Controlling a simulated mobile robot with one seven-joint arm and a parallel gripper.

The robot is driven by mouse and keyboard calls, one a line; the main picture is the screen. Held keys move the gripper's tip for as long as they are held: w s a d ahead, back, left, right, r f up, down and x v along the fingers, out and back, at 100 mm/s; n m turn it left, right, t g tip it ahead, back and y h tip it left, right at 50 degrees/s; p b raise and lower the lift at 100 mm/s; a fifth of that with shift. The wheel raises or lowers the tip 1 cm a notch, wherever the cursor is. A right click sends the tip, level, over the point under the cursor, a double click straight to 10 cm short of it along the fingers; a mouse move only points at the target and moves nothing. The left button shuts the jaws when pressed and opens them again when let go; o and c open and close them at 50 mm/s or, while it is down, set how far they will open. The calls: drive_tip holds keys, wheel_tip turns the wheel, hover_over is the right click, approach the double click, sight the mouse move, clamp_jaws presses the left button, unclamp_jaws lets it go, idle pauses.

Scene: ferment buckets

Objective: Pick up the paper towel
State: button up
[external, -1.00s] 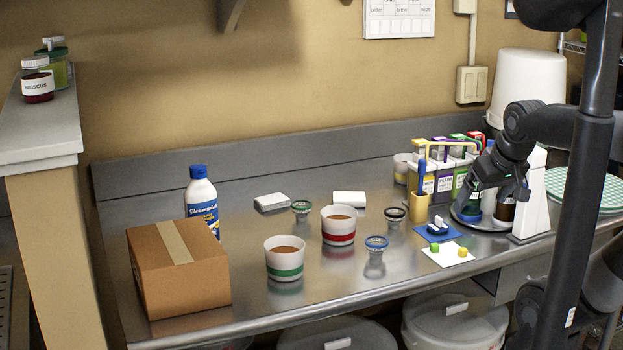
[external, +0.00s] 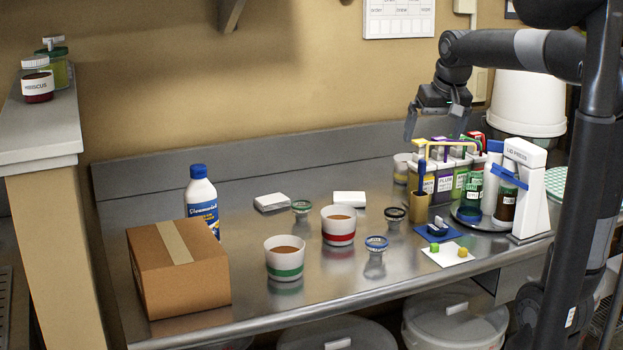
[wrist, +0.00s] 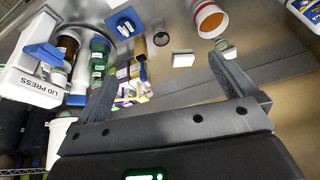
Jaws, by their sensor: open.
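Two white, flat folded pieces lie on the steel counter near the back wall, a left one (external: 272,202) and a right one (external: 348,198). They look like folded paper towel, but I cannot tell for sure which is the paper towel. A white piece (wrist: 183,58) also shows in the wrist view, between my fingers and apart from them. My gripper (external: 437,126) is open and empty, raised above the back of the counter over the coloured cartons, to the right of both white pieces. In the wrist view my gripper (wrist: 165,70) shows its two fingers spread wide.
Coloured cartons (external: 443,180) stand below my gripper. The lid press (external: 522,190) and bottles (external: 472,190) are to their right. Red-banded (external: 339,238) and green-banded (external: 285,270) cups, small lids, a white-blue bottle (external: 203,210) and a cardboard box (external: 180,285) occupy the counter's front and left.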

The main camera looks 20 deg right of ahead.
drive_tip(key=w+m+g, duration=0.1)
drive_tip(key=w, duration=1.1)
drive_tip(key=m+g, duration=0.2)
hover_over(347, 194)
drive_tip(key=shift+h, duration=0.4)
drive_tip(key=f, duration=2.3)
drive_tip(key=shift+s+a, duration=0.2)
drive_tip(key=shift+s, duration=0.1)
drive_tip(key=shift+d+f, duration=0.1)
drive_tip(key=shift+f, duration=2.65)
drive_tip(key=c, duration=0.9)
drive_tip(key=shift+o, duration=0.2)
